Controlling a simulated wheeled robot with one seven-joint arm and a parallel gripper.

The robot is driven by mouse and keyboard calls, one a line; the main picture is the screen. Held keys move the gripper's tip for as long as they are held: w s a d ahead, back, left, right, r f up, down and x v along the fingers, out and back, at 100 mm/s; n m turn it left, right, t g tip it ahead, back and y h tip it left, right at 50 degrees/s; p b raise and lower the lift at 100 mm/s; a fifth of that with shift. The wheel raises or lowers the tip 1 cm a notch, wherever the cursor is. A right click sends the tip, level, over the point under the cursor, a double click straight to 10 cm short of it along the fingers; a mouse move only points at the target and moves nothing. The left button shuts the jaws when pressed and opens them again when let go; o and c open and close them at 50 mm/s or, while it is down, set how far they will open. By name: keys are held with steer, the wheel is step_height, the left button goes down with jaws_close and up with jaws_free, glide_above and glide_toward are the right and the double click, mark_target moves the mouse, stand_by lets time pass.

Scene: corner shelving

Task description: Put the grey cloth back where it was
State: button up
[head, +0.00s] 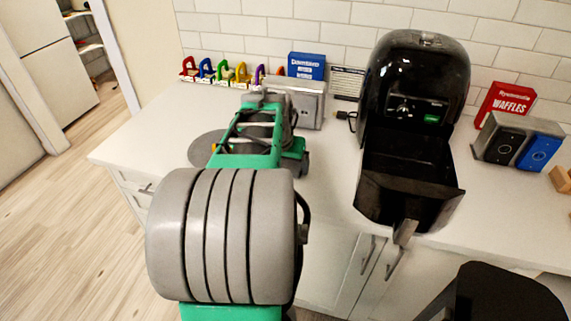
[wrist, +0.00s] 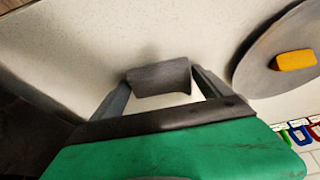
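The grey cloth (wrist: 160,78) shows in the wrist view as a small dark grey folded piece between the tips of my gripper (wrist: 162,80). Both fingers appear to touch its ends, so the gripper looks shut on it. Pale countertop shows behind it, with a soft shadow just beyond. I cannot tell how far it is above the counter. In the head view my arm hides the cloth and fingertips.
A round grey disc (wrist: 258,60) bearing a yellow block (wrist: 295,60) lies beside the gripper. A silver box-shaped appliance (head: 308,105) stands beyond my arm. A black air fryer (head: 418,75) with its drawer (head: 408,195) pulled out stands right. Coloured padlock-like items (head: 223,72) line the wall.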

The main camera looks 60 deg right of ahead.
steer(key=shift+o, duration=0.8)
steer(key=shift+r+p, duration=0.3)
steer(key=shift+r, duration=0.05)
steer(key=w+v, duration=0.1)
steer(key=v, duration=1.1)
steer(key=w+a+f+n+t+y, duration=0.1)
steer(key=w+a+f+n, duration=0.2)
steer(key=w+a, duration=0.35)
steer(key=w+a+f+n+t+y, duration=0.1)
steer(key=w+a+f+n, duration=0.1)
steer(key=w+a+n, duration=0.45)
steer(key=a+f+n+y, duration=0.1)
steer(key=a+f+n, duration=0.2)
steer(key=a, duration=0.9)
steer(key=a+f+n+y, duration=0.1)
steer(key=a+f+n, duration=0.3)
steer(key=a, duration=0.9)
steer(key=shift+s+f+y, duration=0.3)
steer(key=shift+s+f, duration=0.15)
steer(key=shift+s, duration=0.05)
